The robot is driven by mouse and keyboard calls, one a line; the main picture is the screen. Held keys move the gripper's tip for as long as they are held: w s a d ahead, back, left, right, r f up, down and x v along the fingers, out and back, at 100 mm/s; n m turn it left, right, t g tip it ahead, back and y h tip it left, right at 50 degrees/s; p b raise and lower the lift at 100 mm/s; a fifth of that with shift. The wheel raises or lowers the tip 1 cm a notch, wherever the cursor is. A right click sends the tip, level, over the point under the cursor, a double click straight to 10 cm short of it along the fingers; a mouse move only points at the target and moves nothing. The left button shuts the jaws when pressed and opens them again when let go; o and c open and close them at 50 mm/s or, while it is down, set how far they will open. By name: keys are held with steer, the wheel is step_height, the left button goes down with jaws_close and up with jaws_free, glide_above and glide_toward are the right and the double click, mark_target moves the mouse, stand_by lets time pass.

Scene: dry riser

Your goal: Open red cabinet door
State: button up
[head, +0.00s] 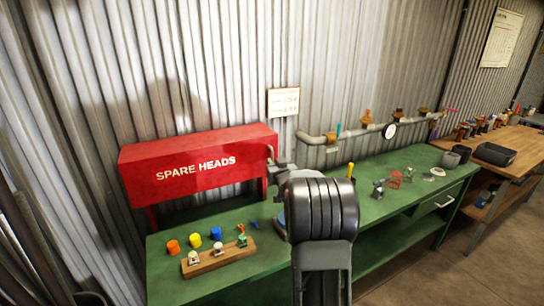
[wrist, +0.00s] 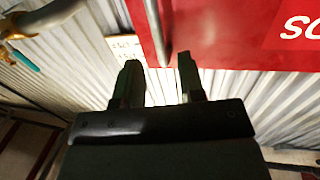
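The red cabinet (head: 172,160), lettered "SPARE HEADS", stands on the green bench against the wall, and its front looks shut. A grey upright bar handle (head: 270,153) is at the front's right end. In the wrist view, which looks upside down, the handle (wrist: 157,32) runs down the red door (wrist: 215,25). My gripper (wrist: 158,62) is open, with two dark fingers apart. The handle's end shows between the fingertips; I cannot tell whether it is touched. In the head view my arm largely hides my gripper.
The green bench (head: 205,286) holds a wooden block (head: 218,257) with sprinkler heads and coloured caps, left of my arm. A grey pipe (head: 350,132) with valves runs along the wall to the right. A paper sign (head: 283,101) hangs beside the cabinet. A wooden table (head: 505,145) stands far right.

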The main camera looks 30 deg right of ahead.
mark_target(272, 157)
steer(key=shift+p+x, duration=0.5)
steer(key=shift+x, duration=2.1)
steer(key=shift+c, duration=0.2)
jaws_close()
